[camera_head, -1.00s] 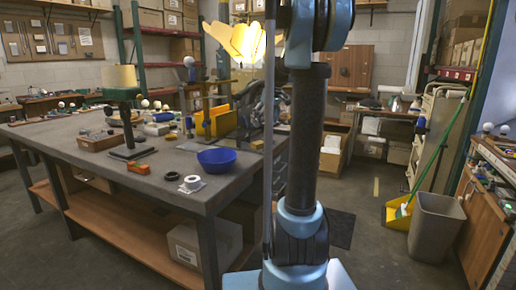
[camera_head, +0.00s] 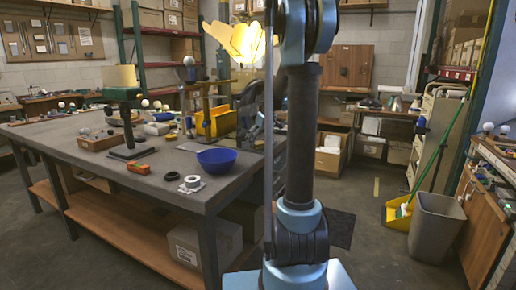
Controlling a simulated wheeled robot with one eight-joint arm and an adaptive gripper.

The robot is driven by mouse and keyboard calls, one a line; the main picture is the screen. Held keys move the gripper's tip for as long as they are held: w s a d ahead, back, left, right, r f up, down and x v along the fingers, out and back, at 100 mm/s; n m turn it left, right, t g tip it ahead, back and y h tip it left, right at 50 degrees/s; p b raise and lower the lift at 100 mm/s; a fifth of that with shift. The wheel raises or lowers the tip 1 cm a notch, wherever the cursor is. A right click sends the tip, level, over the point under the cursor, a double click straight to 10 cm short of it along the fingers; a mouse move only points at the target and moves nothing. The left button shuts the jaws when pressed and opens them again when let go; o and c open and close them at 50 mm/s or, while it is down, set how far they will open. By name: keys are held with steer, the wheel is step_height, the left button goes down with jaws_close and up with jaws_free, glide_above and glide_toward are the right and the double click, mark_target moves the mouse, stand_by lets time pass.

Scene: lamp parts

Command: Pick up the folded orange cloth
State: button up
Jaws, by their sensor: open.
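A small orange item (camera_head: 138,168) lies flat near the front of the grey workbench (camera_head: 165,190), left of the blue bowl. It may be the folded cloth, but it is too small to tell. My blue and dark arm stands upright in the middle of the view and runs out of the top edge. My gripper cannot be made out; it is out of frame or hidden behind the arm. Nothing is seen touching the orange item.
A blue bowl (camera_head: 216,159) and a white roll (camera_head: 192,182) stand right of the orange item. A dark lamp stand (camera_head: 127,125) and a wooden tray (camera_head: 99,141) are behind it. A grey bin (camera_head: 436,227) stands on the floor at right.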

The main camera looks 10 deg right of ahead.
mark_target(259, 143)
steer(key=shift+f, duration=0.15)
steer(key=c, duration=1.2)
steer(key=shift+c, duration=0.2)
step_height(259, 143, up, 10)
steer(key=shift+o, duration=1)
